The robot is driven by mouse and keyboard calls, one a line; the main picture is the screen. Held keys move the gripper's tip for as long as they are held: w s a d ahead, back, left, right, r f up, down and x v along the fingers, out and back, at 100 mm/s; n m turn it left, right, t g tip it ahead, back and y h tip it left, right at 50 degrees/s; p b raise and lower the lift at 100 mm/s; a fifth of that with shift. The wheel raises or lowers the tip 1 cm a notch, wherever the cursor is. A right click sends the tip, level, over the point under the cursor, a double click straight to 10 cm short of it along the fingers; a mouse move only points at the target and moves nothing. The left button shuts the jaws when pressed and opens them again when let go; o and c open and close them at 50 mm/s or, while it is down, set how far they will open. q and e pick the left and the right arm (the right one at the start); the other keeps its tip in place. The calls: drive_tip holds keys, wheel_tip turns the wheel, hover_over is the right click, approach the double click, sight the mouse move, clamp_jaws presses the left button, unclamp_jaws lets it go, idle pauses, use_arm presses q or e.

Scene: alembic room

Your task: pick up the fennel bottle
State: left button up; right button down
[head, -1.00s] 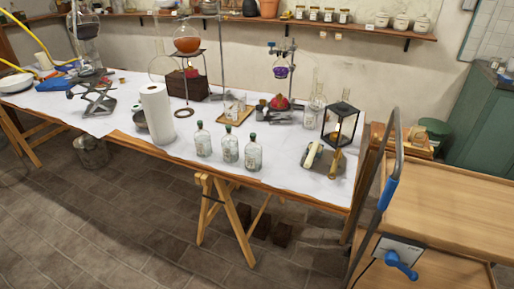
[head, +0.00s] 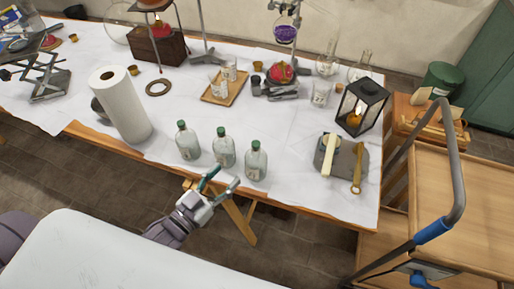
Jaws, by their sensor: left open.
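Three clear glass bottles with green caps stand upright in a row near the front edge of the table: a left bottle (head: 188,145), a middle bottle (head: 224,151) and a right bottle (head: 256,163). Their labels are too small to read, so I cannot tell which is the fennel bottle. My left gripper (head: 221,182) is open and empty. It appears in front of the table edge, just below the middle and right bottles in the picture, with its fingers pointing toward them. My right gripper is not in view.
A paper towel roll (head: 122,108) stands left of the bottles. A wooden tray (head: 211,97) with glassware lies behind them. A slate board (head: 348,157) and a black lantern (head: 361,108) are to the right. A wooden cart (head: 480,190) stands at the right.

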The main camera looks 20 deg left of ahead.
sight(253, 148)
use_arm(q)
drive_tip(key=p+x, duration=0.1)
drive_tip(key=x, duration=0.3)
drive_tip(key=p+x, duration=0.1)
drive_tip(key=x, duration=0.7)
drive_tip(key=shift+w+d+r+p, duration=0.25)
drive_tip(key=shift+d+p, duration=0.15)
drive_tip(key=shift+d, duration=0.05)
drive_tip(key=shift+s, duration=0.1)
drive_tip(key=shift+c, duration=1)
clamp_jaws()
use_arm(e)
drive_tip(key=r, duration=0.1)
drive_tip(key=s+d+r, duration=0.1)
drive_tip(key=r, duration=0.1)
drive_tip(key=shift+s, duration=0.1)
use_arm(q)
drive_tip(key=shift+r, duration=0.1)
